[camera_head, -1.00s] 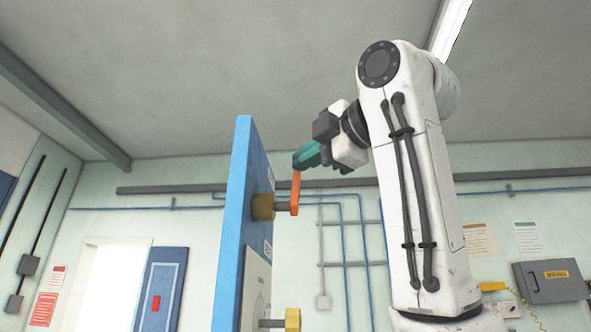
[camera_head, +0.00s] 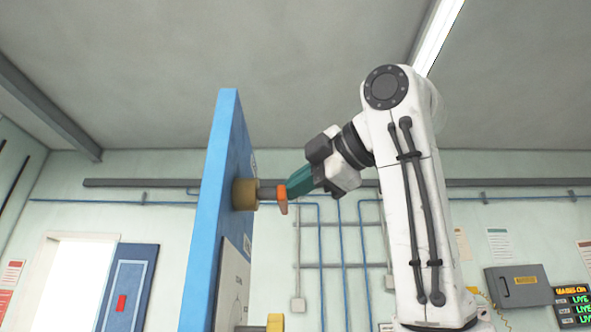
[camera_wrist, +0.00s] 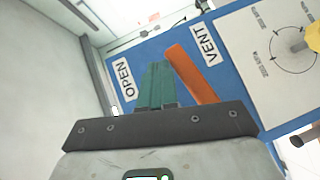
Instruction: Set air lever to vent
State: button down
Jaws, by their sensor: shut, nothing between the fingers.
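The orange air lever (camera_head: 282,198) sits on a shaft with a brass collar (camera_head: 244,194) on the blue panel (camera_head: 210,200). In the wrist view the lever (camera_wrist: 193,74) lies slanted between the OPEN label (camera_wrist: 126,80) and the VENT label (camera_wrist: 205,45), its upper end closer to VENT. My gripper (camera_head: 291,187) is shut and empty, its teal fingers right at the lever. In the wrist view the gripper (camera_wrist: 157,66) is on the OPEN side of the lever; I cannot tell whether they touch. The lever's lower end is hidden behind the gripper body.
A yellow knob (camera_head: 275,322) sticks out of the panel below the lever; it also shows in the wrist view (camera_wrist: 313,38) beside a white dial plate (camera_wrist: 275,55). A grey box (camera_head: 518,287) hangs on the back wall. Space right of the panel, around my arm, looks clear.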

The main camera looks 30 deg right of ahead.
jog(key=shift+w+d+f+m+g, duration=0.15)
jog(key=shift+w+f+m+g, duration=0.2)
jog(key=shift+f+g, duration=0.2)
jog(key=shift+p, duration=0.3)
